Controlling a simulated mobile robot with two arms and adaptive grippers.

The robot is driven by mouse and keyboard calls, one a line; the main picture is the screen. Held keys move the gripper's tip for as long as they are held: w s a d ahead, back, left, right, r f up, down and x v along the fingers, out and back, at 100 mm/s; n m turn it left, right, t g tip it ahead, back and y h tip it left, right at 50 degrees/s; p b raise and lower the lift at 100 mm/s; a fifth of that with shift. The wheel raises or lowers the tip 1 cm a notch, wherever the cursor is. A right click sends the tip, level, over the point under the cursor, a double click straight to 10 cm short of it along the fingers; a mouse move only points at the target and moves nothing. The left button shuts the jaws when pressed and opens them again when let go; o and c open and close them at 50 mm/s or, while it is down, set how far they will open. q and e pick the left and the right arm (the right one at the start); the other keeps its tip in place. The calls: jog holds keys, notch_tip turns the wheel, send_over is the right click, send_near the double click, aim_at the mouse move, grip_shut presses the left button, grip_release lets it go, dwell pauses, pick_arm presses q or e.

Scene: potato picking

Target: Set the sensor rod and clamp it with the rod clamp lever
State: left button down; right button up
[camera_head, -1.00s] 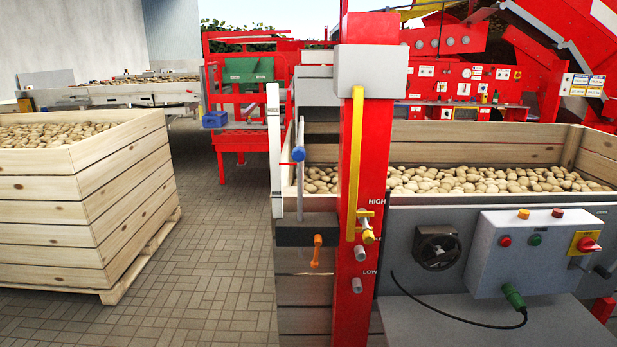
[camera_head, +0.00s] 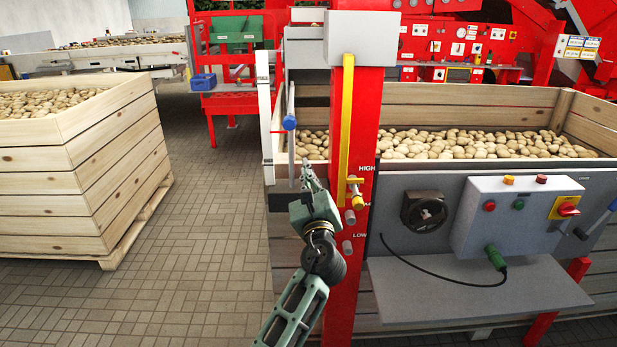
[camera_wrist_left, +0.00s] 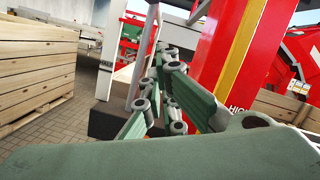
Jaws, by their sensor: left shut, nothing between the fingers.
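The sensor rod, a thin grey upright rod (camera_head: 291,148) with a blue knob (camera_head: 290,123), stands beside a white marked upright (camera_head: 265,110). Its lower end meets a dark block (camera_head: 280,202). The rod also seems to show behind the fingers in the left wrist view (camera_wrist_left: 151,30). My left gripper (camera_head: 308,168), green-grey, is shut and empty just right of the rod, in front of the block. Its linked fingers (camera_wrist_left: 165,58) fill the middle of the left wrist view. The orange clamp lever is hidden behind my left gripper and wrist. My right gripper is out of view.
A red post (camera_head: 352,250) with a yellow bar and HIGH and LOW marks stands close right of my gripper. A control box (camera_head: 515,215) and shelf (camera_head: 470,295) lie further right. A potato crate (camera_head: 90,180) stands left, with clear tiled floor between.

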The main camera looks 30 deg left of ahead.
pick_arm(q)
jog(key=w+a+r+p, duration=0.3)
jog(key=a+r, duration=0.1)
jog(key=r, duration=0.1)
jog(key=shift+w+a+p, duration=0.25)
jog(key=shift+a+p, duration=0.05)
jog(key=shift+p, duration=0.1)
jog(key=shift+w+f, duration=0.1)
